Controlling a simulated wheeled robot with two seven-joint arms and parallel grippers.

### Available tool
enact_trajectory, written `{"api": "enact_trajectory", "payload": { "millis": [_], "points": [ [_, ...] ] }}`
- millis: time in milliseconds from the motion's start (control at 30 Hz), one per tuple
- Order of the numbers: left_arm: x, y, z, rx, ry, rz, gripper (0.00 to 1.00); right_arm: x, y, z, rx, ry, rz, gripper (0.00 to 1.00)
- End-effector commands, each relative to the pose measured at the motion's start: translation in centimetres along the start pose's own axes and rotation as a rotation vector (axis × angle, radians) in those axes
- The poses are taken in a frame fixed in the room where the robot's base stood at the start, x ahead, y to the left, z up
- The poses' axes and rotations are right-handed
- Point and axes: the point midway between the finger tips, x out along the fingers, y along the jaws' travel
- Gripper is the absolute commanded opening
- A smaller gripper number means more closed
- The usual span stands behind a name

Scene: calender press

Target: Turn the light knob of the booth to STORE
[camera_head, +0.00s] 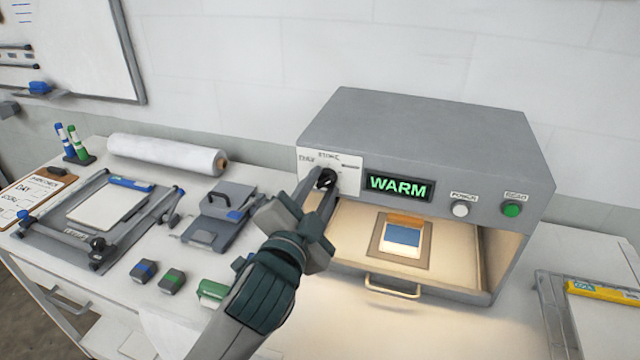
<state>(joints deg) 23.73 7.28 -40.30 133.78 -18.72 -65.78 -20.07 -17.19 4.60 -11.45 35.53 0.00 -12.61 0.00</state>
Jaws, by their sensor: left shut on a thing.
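The grey booth (430,125) stands on the white table, its front open at the bottom. Its black light knob (326,179) is at the left of the front panel, with small labels around it, one at the top that seems to read STORE. The display (398,188) reads WARM in green. My left gripper (322,190) is shut on the knob, its fingers hiding the lower part of it. The knob's pointer direction is hard to make out. My right gripper is not in view.
A white button (460,210) and a green button (511,208) sit right of the display. A drawer handle (392,287) juts out below a lit sample (402,238). Left are a frame jig (100,215), a grey press (215,215), small blocks (172,281) and a paper roll (165,155).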

Motion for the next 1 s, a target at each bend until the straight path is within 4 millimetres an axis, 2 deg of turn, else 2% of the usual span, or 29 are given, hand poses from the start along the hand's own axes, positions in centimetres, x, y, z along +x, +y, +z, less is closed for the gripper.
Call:
{"api": "enact_trajectory", "payload": {
  "millis": [700, 1000],
  "points": [
    [0.0, 0.2, -0.2, -0.644, -0.006, 0.002, 0.07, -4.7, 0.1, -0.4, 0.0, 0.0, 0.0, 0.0],
    [0.0, 0.4, -0.1, -0.814, -0.004, 0.003, 0.07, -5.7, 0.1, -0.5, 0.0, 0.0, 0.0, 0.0]
  ]
}}
